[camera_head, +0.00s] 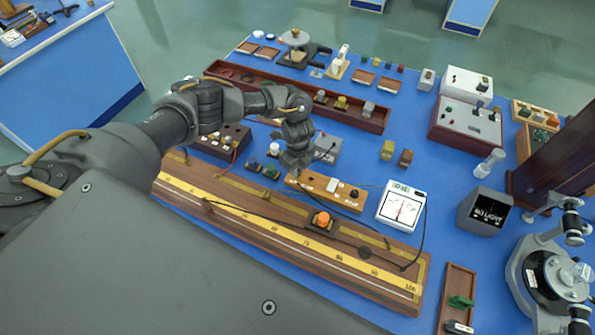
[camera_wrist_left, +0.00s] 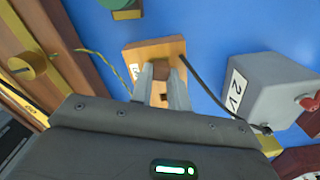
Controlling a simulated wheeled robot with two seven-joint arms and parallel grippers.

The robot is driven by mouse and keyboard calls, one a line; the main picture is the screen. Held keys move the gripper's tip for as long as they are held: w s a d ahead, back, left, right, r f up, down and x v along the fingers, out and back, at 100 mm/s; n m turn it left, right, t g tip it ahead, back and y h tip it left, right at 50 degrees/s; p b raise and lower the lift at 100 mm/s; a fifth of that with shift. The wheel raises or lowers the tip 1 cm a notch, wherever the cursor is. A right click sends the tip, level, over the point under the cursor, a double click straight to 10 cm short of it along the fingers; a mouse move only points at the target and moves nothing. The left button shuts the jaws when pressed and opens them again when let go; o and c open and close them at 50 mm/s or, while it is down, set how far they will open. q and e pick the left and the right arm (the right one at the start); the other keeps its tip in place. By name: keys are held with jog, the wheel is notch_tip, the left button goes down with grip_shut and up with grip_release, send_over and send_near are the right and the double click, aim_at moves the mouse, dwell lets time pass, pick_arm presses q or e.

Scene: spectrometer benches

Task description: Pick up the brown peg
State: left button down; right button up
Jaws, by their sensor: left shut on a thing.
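My left gripper (camera_head: 291,166) points down at the left end of a light wooden board (camera_head: 308,184) on the blue bench. In the left wrist view, the gripper (camera_wrist_left: 162,76) is shut on a brown peg (camera_wrist_left: 161,67), whose dark top shows between the two grey fingers. The wooden board (camera_wrist_left: 140,50) lies directly under it, with a small dark square lower down between the fingers. Whether the peg touches the board cannot be told. In the head view the fingers hide the peg. My right gripper is not in view.
A white meter (camera_head: 402,206) stands right of the board, with wires nearby. A long wooden scale (camera_head: 270,232) with an orange knob (camera_head: 321,219) lies in front. A grey 2 V box (camera_wrist_left: 262,88) stands close beside the gripper. Blue bench is clear around the two small blocks (camera_head: 387,150).

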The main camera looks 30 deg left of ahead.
pick_arm(q)
jog(key=shift+r, duration=0.1)
jog(key=shift+r+b, duration=0.25)
jog(key=shift+b, duration=0.05)
notch_tip(320, 180, up, 2)
jog(key=shift+w+r+b, duration=0.1)
jog(key=shift+b, duration=0.6)
jog(key=s+d+r+p, duration=0.2)
jog(key=s+d+r, duration=0.1)
jog(key=s+r, duration=0.3)
jog(key=s+d+r+p, duration=0.1)
jog(key=s+d+r, duration=0.2)
jog(key=s+r, duration=0.3)
jog(key=shift+s+d+r+p, duration=0.25)
jog(key=shift+d+r+p, duration=0.15)
jog(key=shift+r, duration=0.15)
